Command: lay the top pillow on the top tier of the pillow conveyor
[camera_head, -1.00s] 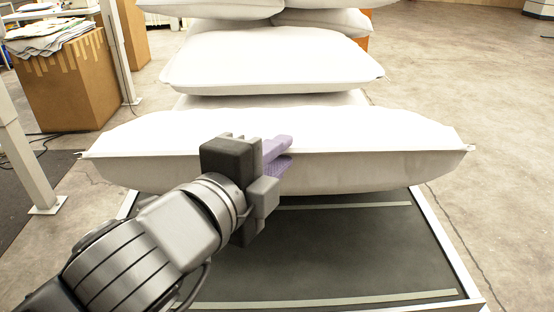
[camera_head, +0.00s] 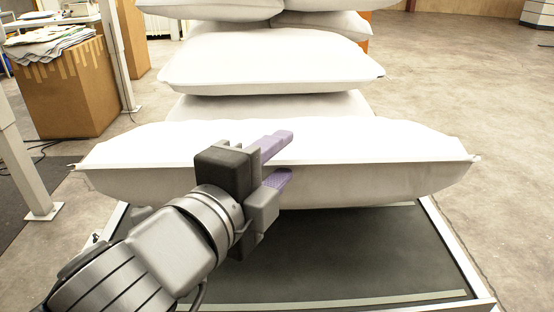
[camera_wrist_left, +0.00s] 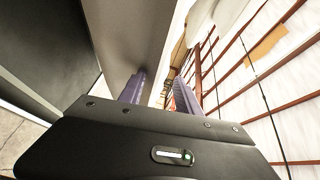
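A large white pillow (camera_head: 380,145) lies crosswise over the dark, light-framed surface of the pillow conveyor (camera_head: 350,255). Its front seam faces me and its front part bulges over the surface. I cannot tell whether its whole underside rests there. My left gripper (camera_head: 277,161) is at the middle of the pillow's front edge. Its purple fingers are spread, one above the seam and one lower, and the left wrist view shows a gap between them (camera_wrist_left: 160,92). Whether they touch the pillow is unclear. My right gripper is not in view.
More white pillows (camera_head: 270,62) are stacked behind the front one. A cardboard box (camera_head: 70,90) with papers on top stands at the left, near a pale metal post (camera_head: 22,170). The floor at the right (camera_head: 460,90) is clear.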

